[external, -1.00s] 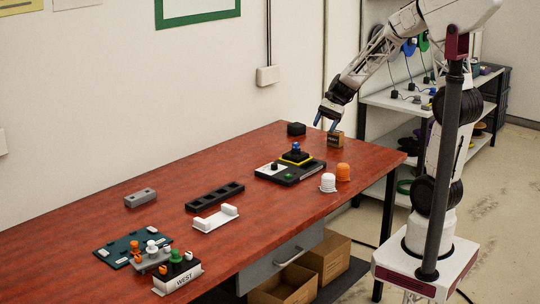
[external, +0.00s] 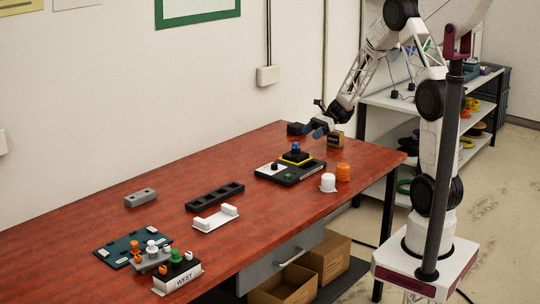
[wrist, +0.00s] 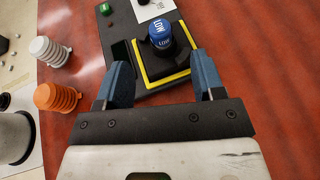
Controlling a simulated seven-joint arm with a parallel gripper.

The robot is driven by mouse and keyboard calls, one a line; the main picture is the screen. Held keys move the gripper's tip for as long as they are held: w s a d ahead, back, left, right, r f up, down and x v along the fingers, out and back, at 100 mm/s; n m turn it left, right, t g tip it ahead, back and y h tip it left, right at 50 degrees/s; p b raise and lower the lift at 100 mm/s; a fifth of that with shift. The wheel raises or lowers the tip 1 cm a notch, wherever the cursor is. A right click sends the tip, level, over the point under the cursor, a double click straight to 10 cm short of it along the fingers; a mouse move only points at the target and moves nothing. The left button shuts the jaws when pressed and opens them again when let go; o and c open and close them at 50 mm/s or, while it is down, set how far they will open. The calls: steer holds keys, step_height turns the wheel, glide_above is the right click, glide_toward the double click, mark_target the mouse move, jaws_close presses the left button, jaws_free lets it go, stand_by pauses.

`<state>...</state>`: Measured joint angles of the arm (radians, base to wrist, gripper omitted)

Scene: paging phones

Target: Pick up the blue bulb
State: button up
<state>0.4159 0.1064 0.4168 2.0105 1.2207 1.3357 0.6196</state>
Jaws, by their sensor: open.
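The blue bulb (external: 296,146) stands upright on a black socket with a yellow-edged base, on the black-and-white device (external: 276,174) on the red table. In the wrist view the blue bulb (wrist: 160,34) carries the word LOW and lies ahead of the fingertips, between their lines. My gripper (external: 313,131) is tilted over the table, just right of and behind the bulb. In the wrist view my gripper (wrist: 162,80) is open and empty, its two blue fingers apart and not touching the bulb.
A white ribbed cap (external: 328,183) and an orange one (external: 343,172) stand right of the device. A small brown box (external: 335,139) and a black block (external: 296,129) are near my gripper. A black slotted tray (external: 215,197) lies left. The table between is clear.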

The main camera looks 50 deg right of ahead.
mark_target(297, 143)
steer(key=shift+x, duration=1.35)
steer(key=shift+x, duration=2.6)
steer(key=shift+f, duration=0.1)
steer(key=c, duration=1)
